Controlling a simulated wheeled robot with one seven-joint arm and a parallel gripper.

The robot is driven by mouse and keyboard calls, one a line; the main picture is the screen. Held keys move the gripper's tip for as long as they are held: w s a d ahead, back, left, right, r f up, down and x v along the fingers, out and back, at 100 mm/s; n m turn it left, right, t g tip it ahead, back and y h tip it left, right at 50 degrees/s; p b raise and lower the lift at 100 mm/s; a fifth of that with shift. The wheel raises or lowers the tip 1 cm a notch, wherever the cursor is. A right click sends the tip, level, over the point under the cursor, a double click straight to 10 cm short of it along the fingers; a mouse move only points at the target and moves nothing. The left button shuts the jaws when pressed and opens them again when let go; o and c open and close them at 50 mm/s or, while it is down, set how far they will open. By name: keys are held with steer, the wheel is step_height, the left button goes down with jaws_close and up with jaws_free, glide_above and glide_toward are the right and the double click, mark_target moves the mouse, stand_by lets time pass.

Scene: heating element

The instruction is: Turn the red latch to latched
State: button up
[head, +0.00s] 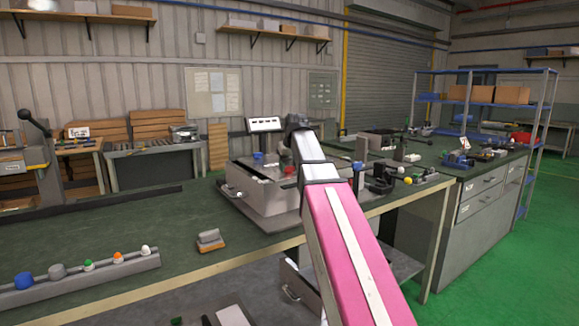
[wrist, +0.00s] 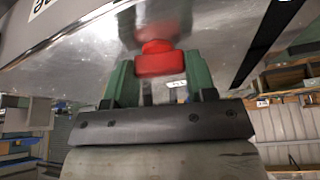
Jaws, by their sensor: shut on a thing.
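The red latch (wrist: 158,62) shows in the wrist view as a small red block with a rounded top, against a shiny metal face of the device. My gripper (wrist: 160,72) has its two green fingers on either side of the latch, shut on it. The latch's exact turn angle is hard to read, as the fingers cover its sides. In the head view the metal device (head: 262,195) stands on the green bench, and my pink and white arm reaches over it.
A tilted white panel (head: 264,124) stands behind the device. Several small parts, including a yellow ball (head: 408,181), lie to its right. A grey rail (head: 85,280) with coloured knobs and a small block (head: 210,240) are on the left, with clear bench between.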

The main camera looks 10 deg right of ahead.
steer(key=m+h, duration=0.1)
steer(key=m, duration=0.3)
steer(key=shift+m+h, duration=0.3)
steer(key=shift+h, duration=0.1)
steer(key=m+h, duration=0.1)
steer(key=m, duration=0.2)
steer(key=shift+w+a+m+g, duration=0.1)
steer(key=shift+m+g, duration=0.2)
steer(key=m, duration=0.2)
steer(key=m+g+h, duration=0.1)
steer(key=m, duration=0.1)
steer(key=shift+h, duration=0.3)
steer(key=shift+m+g+h, duration=0.3)
steer(key=shift+m+g, duration=0.3)
steer(key=shift+m, duration=1)
steer(key=o, duration=0.9)
steer(key=shift+o, duration=0.2)
steer(key=v, duration=1.1)
